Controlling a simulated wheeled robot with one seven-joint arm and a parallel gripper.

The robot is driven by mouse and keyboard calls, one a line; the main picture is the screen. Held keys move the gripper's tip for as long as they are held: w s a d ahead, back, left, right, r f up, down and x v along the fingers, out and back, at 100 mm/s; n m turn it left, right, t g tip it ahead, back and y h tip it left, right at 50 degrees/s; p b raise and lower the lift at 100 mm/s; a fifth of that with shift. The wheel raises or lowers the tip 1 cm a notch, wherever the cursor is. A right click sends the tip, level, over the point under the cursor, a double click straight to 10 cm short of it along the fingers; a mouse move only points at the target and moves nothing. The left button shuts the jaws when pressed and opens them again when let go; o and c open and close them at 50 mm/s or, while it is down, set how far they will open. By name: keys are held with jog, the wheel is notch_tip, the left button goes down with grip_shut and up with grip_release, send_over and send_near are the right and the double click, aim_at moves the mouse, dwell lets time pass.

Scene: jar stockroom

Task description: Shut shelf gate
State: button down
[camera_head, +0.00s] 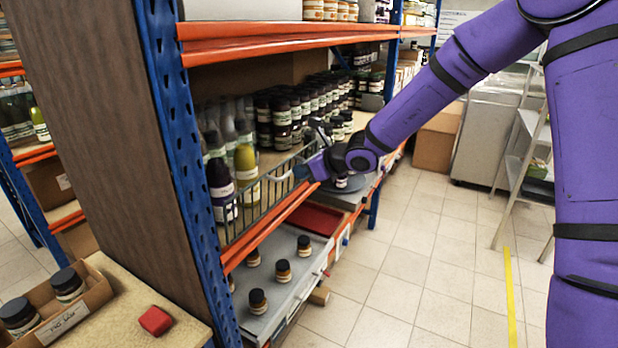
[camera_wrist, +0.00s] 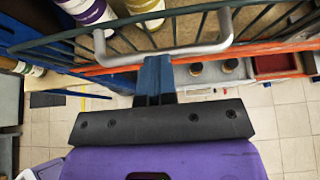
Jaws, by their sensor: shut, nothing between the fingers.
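The shelf gate (camera_head: 262,198) is a low dark wire rail standing upright along the front of the middle shelf, close to the orange beam. Its wires also show across the top of the wrist view (camera_wrist: 60,47). A grey U-shaped handle (camera_wrist: 178,54) sticks out from it. My gripper (camera_head: 303,171) is at the gate's front, near its far part. In the wrist view my blue fingers (camera_wrist: 155,64) are together, with their tips at the handle bar and nothing between them. I cannot tell whether they touch it, or whether the gate is fully shut.
A purple jar (camera_head: 221,188) and a yellow-green jar (camera_head: 246,170) stand behind the gate, with rows of dark jars (camera_head: 290,112) deeper in. Below are small jars (camera_head: 283,270) and a red tray (camera_head: 311,219). A blue post (camera_head: 180,150) bounds the near side. The tiled floor (camera_head: 400,270) is clear.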

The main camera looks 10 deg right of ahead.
jog(key=shift+w+a+r, duration=0.3)
jog(key=shift+w+a, duration=0.1)
jog(key=shift+a, duration=0.15)
jog(key=shift+d, duration=0.1)
